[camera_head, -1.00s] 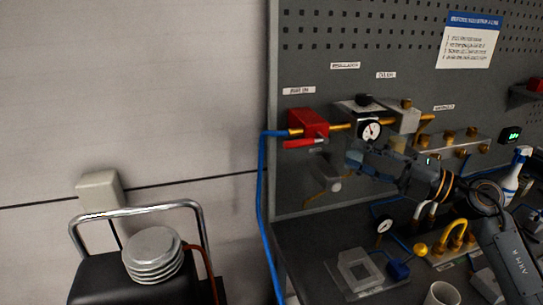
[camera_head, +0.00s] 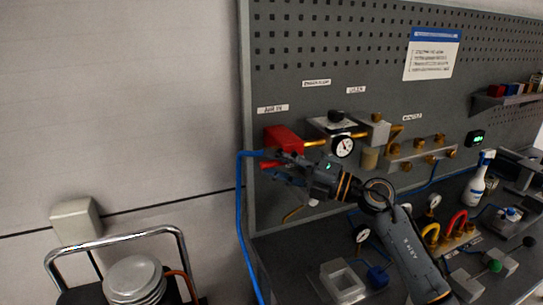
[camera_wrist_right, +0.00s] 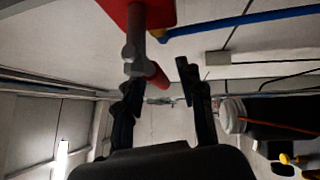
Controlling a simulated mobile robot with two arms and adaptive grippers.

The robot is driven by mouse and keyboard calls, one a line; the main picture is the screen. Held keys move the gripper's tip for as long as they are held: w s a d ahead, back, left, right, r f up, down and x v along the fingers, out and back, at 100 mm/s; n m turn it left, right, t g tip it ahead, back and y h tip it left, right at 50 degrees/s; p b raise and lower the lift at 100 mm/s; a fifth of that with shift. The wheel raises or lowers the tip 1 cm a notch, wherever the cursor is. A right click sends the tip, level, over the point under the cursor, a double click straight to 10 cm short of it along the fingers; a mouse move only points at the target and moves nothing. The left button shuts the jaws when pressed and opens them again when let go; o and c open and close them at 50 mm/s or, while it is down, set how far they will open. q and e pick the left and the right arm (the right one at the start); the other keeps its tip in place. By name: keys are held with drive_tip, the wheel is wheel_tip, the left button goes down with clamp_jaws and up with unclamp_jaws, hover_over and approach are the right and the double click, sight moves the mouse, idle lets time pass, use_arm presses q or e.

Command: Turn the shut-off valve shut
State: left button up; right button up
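The shut-off valve has a red body (camera_head: 285,138) on the panel's left side, joined to a blue hose and a brass pipe. Its red handle (camera_head: 266,164) shows only in part below the body, behind my right gripper (camera_head: 274,166). In the right wrist view the red body (camera_wrist_right: 140,12) is at the top, with a grey stem (camera_wrist_right: 134,50) and the red handle end (camera_wrist_right: 157,76) below. My right gripper (camera_wrist_right: 158,78) is open, its fingers apart on either side of the handle end; the left finger is near the stem. Contact is unclear. My left gripper is not in view.
A pressure gauge (camera_head: 343,147) and brass pipework sit right of the valve. The blue hose (camera_head: 241,200) hangs down the panel's left edge. A clear block (camera_head: 342,280) and a spray bottle (camera_head: 478,178) stand on the bench. A chrome-railed cart (camera_head: 115,240) stands at lower left.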

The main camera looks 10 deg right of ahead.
drive_tip(key=shift+w+a+r, duration=0.1)
drive_tip(key=shift+w+a, duration=0.2)
drive_tip(key=shift+a, duration=0.1)
clamp_jaws()
